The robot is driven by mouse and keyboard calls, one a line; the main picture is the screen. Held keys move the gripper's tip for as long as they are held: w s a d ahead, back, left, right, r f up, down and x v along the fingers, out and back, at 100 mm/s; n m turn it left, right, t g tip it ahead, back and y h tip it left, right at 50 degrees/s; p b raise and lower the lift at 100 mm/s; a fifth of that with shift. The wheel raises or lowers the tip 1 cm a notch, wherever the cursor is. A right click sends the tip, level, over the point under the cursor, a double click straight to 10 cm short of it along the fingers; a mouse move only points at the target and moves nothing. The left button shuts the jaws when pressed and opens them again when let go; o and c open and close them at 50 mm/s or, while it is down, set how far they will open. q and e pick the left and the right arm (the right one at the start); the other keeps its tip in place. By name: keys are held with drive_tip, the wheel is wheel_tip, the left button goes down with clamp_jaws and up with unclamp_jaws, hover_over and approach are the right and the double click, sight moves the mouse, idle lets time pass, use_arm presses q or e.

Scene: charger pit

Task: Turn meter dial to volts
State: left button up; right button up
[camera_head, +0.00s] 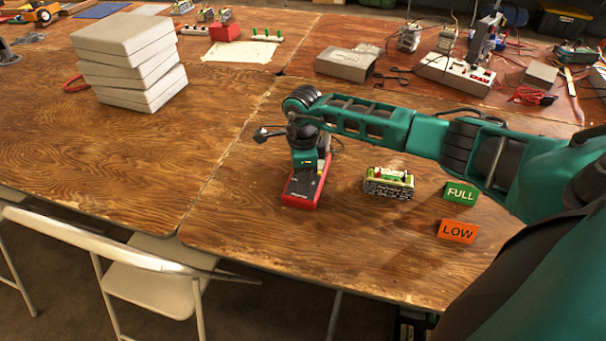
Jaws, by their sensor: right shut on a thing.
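The meter (301,196) has a red case with a dark face. It lies on the wooden table in the middle of the head view. My right arm reaches in from the right, and its gripper (305,176) points down over the meter. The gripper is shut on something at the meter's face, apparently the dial. The dial and its markings are hidden under the gripper, so its setting cannot be read. My left gripper is not in view.
A battery pack (388,184) sits right of the meter. A green FULL card (460,193) and an orange LOW card (457,231) stand further right. Stacked pale boxes (128,62) stand on the left table. The wood left of the meter is clear. A folding chair (150,268) is in front.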

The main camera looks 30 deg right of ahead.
clamp_jaws()
drive_tip(key=shift+m, duration=0.4)
drive_tip(key=m, duration=0.2)
drive_tip(key=shift+m, duration=0.4)
drive_tip(key=m+p, duration=0.1)
drive_tip(key=m, duration=0.3)
drive_tip(key=m+p, duration=0.1)
drive_tip(key=m, duration=0.2)
drive_tip(key=shift+m, duration=0.7)
